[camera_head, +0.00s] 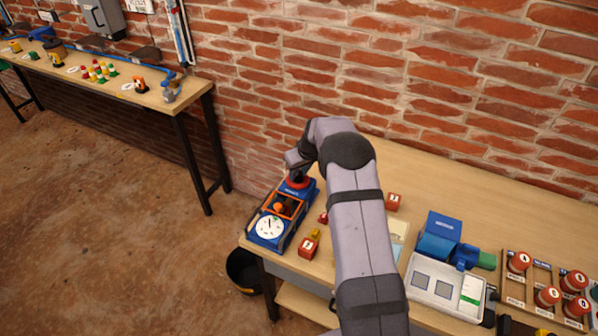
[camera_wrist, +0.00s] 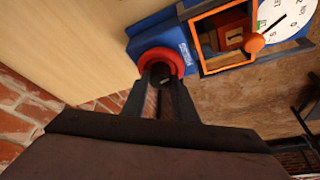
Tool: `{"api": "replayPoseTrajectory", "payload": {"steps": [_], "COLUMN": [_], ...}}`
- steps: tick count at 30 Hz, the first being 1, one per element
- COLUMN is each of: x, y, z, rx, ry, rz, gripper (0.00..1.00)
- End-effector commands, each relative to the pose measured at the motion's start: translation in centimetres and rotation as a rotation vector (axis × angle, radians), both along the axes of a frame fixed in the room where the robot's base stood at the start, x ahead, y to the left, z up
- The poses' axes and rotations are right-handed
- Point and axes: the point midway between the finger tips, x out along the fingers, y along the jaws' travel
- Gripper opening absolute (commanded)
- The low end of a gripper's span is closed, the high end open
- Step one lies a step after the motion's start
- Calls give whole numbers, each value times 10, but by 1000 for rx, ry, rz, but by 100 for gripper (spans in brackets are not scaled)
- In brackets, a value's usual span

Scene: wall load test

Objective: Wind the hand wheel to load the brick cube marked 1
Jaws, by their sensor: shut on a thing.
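The blue load tester (camera_head: 262,243) stands at the left end of the near bench, with a white dial (camera_head: 270,227) and an orange-framed chamber. Its red hand wheel (camera_wrist: 160,52) is at the end nearest the wall. My gripper (camera_wrist: 162,75) is shut on the hand wheel, its fingers reaching into the middle of the ring. In the wrist view a reddish-brown block (camera_wrist: 234,36) shows behind the orange frame (camera_wrist: 200,57); no mark on it can be read. A red cube (camera_head: 308,248) with a white label stands beside the tester; its number is too small to read surely.
Another labelled red cube (camera_head: 393,202) stands right of my arm. A blue device (camera_head: 440,235), a grey tray (camera_head: 445,290) and a rack of red weights (camera_head: 545,298) fill the right side. A black bucket (camera_head: 243,270) is on the floor. The brick wall rises close behind.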

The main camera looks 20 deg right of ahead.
Motion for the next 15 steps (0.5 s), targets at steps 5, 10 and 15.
{"api": "replayPoseTrajectory", "payload": {"steps": [5, 10, 15], "x": [0, 0, 0], "y": [2, 2, 3], "z": [0, 0, -1], "rx": [-1, -2, -2], "ry": [3, 3, 2], "rz": [-77, -186, -283], "gripper": [3, 3, 3]}}
